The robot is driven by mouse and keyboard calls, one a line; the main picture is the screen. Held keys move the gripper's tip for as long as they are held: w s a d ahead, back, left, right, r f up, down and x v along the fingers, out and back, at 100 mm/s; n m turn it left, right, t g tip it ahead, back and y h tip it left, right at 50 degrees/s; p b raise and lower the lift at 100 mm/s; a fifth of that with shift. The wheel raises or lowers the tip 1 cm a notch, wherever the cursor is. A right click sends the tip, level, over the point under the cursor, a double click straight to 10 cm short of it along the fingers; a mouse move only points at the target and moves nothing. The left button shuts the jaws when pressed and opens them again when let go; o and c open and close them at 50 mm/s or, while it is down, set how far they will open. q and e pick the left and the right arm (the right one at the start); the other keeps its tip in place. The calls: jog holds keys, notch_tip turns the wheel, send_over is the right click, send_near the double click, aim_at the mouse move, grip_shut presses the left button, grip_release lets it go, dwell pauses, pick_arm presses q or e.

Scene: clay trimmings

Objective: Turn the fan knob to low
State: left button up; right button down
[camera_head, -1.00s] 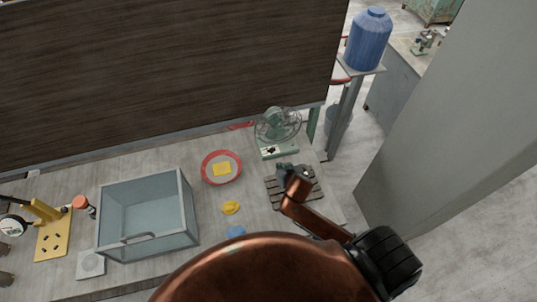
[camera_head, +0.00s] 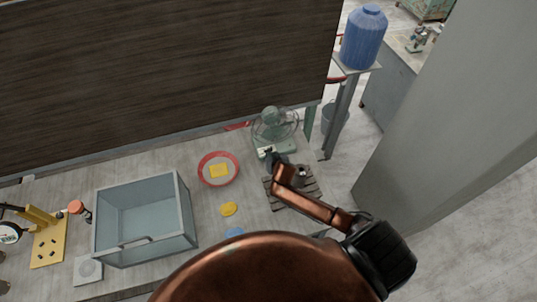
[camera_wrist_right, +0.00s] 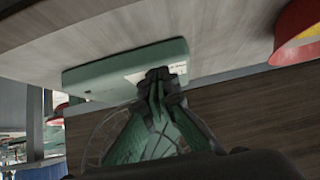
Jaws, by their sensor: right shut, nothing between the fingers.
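The green fan (camera_head: 275,125) with its wire cage stands at the back right of the table, against the dark panel. Its green base (camera_head: 289,149) has a pale label plate on the front. My right gripper (camera_head: 271,159) is shut and empty, with its tips at the front of the base. In the right wrist view the base (camera_wrist_right: 95,80) shows upside down, and the shut fingertips (camera_wrist_right: 158,75) overlap the pale plate. The knob is hidden behind the fingers, so I cannot tell its setting or whether they touch it. My left gripper is out of view.
A slatted wooden rack (camera_head: 308,187) lies under my right forearm. A red bowl (camera_head: 203,180) with a yellow block stands left of the fan. A grey-blue glass bin (camera_head: 190,215) and a yellow stand (camera_head: 47,250) are further left. A blue barrel (camera_head: 363,38) stands behind right.

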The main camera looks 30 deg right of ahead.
jog(key=shift+w+d, duration=0.1)
jog(key=shift+w, duration=0.45)
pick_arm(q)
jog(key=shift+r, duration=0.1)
